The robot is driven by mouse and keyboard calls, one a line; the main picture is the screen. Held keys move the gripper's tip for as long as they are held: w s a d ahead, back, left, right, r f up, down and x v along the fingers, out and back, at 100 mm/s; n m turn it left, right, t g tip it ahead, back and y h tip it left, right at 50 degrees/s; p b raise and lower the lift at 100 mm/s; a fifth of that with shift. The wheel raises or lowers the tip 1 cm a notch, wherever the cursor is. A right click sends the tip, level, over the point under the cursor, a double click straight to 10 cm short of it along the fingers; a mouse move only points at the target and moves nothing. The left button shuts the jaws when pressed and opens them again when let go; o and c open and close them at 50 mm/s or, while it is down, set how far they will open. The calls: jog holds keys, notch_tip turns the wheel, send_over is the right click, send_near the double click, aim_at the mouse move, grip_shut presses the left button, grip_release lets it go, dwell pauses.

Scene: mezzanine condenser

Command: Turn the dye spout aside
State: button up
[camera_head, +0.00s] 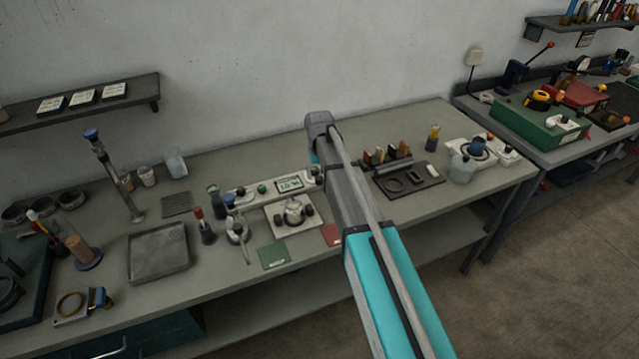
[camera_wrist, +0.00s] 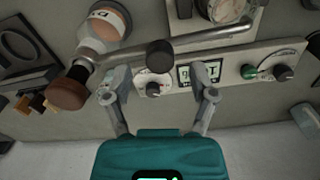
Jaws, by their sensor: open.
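In the wrist view, a flask with orange liquid and a partly legible label, likely the dye flask (camera_wrist: 105,28), stands at the upper left. A brown knob (camera_wrist: 68,92) and a thin metal tube, likely the dye spout (camera_wrist: 205,40), are beside it. The tube runs slantwise across the picture, with a dark round end piece (camera_wrist: 160,53) near its middle. My gripper (camera_wrist: 162,84) is open, its fingers spread beyond that end piece, with nothing visibly held. In the head view my arm hides the fingers and the spout.
A pale panel with a digital display (camera_head: 290,184) lies behind the tube; the display also shows in the wrist view (camera_wrist: 200,74). A round gauge or pot (camera_head: 294,212) stands in front of it. A dark tray (camera_head: 408,181) is to the right, a grey tray (camera_head: 158,252) to the left.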

jog(key=shift+f+b, duration=0.8)
jog(key=shift+f, duration=0.3)
grip_shut()
